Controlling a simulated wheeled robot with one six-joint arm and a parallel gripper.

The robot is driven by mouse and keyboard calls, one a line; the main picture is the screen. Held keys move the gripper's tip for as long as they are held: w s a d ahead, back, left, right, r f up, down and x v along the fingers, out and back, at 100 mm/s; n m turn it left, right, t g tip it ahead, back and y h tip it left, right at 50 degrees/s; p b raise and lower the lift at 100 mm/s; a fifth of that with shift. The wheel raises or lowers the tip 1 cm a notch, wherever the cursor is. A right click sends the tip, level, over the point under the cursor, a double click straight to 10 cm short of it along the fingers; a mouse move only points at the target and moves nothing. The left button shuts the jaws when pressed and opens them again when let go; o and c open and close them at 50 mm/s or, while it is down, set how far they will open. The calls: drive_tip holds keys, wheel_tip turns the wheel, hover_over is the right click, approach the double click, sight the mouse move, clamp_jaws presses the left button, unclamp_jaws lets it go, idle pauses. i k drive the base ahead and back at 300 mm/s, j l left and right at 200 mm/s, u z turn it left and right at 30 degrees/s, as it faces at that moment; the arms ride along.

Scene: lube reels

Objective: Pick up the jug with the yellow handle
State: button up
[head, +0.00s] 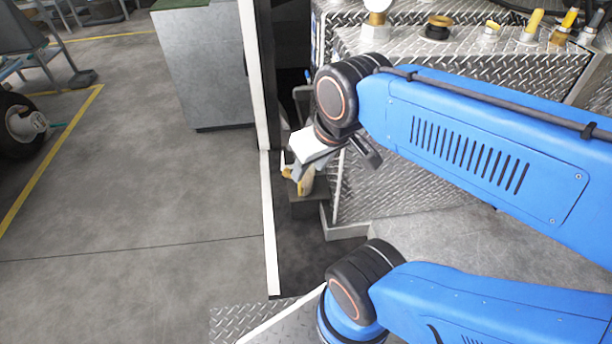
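A small pale jug with yellow on it (306,185) stands low in the narrow gap beside the diamond-plate cabinet, just below my gripper. The yellow shows at its left side, and its upper part is mostly hidden behind my gripper. My gripper (300,171) points down at the jug's top in the picture. The fingertips overlap the jug, and I cannot tell whether they touch it or whether they are open or shut.
The diamond-plate cabinet (400,195) stands close on the right, with yellow-handled valves (531,24) on top. A white post (255,75) and a grey cabinet (205,65) stand to the left.

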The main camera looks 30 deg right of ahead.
sight(305, 187)
drive_tip(key=k+j, duration=0.25)
drive_tip(key=z, duration=0.7)
drive_tip(key=i+j+u, duration=0.35)
drive_tip(key=i+j, duration=0.1)
